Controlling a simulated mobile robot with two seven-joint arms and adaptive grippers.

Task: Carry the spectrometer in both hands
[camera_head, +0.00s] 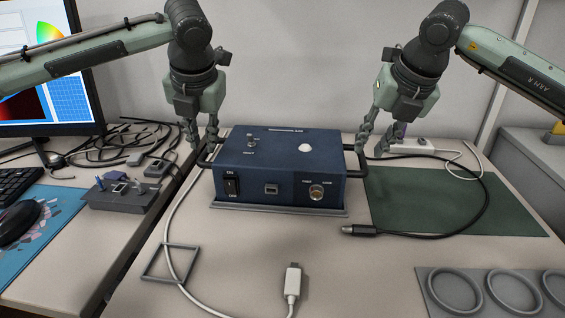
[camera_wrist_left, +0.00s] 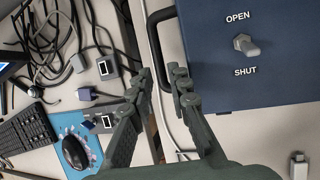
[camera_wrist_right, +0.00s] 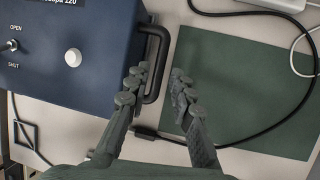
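The spectrometer is a dark blue box (camera_head: 280,163) standing on a grey base plate in the middle of the table, with a dark handle on each side. My left gripper (camera_head: 200,143) is open at the box's left side; in the left wrist view its fingertips (camera_wrist_left: 162,80) are apart on either side of the left handle (camera_wrist_left: 151,22). My right gripper (camera_head: 371,148) is open at the right side; in the right wrist view the right handle (camera_wrist_right: 162,50) lies between its parted fingertips (camera_wrist_right: 158,82). I see no finger closed on a handle. Exact fingertip heights are unclear.
A green mat (camera_head: 450,205) with a black cable lies right of the box. A white cable (camera_head: 165,230) runs past the left side to a plug (camera_head: 292,283) in front. A square frame (camera_head: 172,263) and a grey ring holder (camera_head: 470,308) lie in front.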

